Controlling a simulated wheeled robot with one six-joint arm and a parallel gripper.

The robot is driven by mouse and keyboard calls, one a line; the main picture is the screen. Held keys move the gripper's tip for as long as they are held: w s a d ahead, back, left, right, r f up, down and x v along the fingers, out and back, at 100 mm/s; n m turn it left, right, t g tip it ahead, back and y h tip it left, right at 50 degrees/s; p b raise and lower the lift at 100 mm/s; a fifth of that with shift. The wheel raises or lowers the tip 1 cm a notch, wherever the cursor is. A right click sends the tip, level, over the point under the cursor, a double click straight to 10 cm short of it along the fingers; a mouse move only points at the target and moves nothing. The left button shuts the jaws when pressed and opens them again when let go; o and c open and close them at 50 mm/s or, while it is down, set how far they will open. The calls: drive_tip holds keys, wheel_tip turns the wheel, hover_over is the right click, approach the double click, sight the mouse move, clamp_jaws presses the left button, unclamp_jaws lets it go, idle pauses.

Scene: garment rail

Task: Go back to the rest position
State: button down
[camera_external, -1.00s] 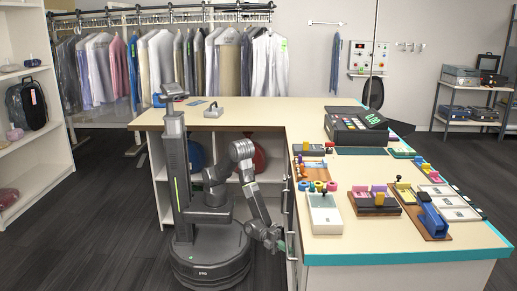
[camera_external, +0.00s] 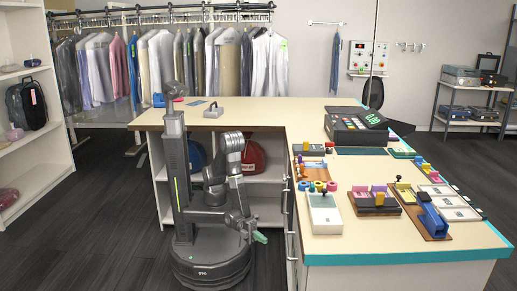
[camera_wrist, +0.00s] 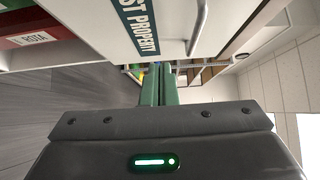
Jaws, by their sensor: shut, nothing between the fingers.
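My gripper (camera_external: 260,238) is low beside my base, in front of the counter's inner side in the external view. Its green fingers are close together and hold nothing. In the wrist view the two green fingers (camera_wrist: 158,85) lie side by side, pointing away from the camera. A white drawer or door front (camera_wrist: 145,25) with a dark green label reading "ST PROPERTY" is just above them in that view. A metal bar handle (camera_wrist: 198,28) stands near the label. I cannot tell the exact gap between the fingers and this front.
The L-shaped counter (camera_external: 265,114) stands close behind and right of me. A red bag (camera_external: 253,155) and a blue bag (camera_external: 196,157) sit on its lower shelves. A white shelf unit (camera_external: 40,165) is far left. Dark floor (camera_external: 95,215) lies free on the left.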

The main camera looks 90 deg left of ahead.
drive_tip(key=shift+w+d, duration=0.1)
drive_tip(key=w+a+x, duration=0.2)
drive_tip(key=x, duration=1)
drive_tip(key=shift+w+d, duration=0.2)
drive_tip(key=shift+s+f, duration=0.1)
drive_tip(key=s+a, duration=0.5)
drive_tip(key=s, duration=0.4)
idle(0.3)
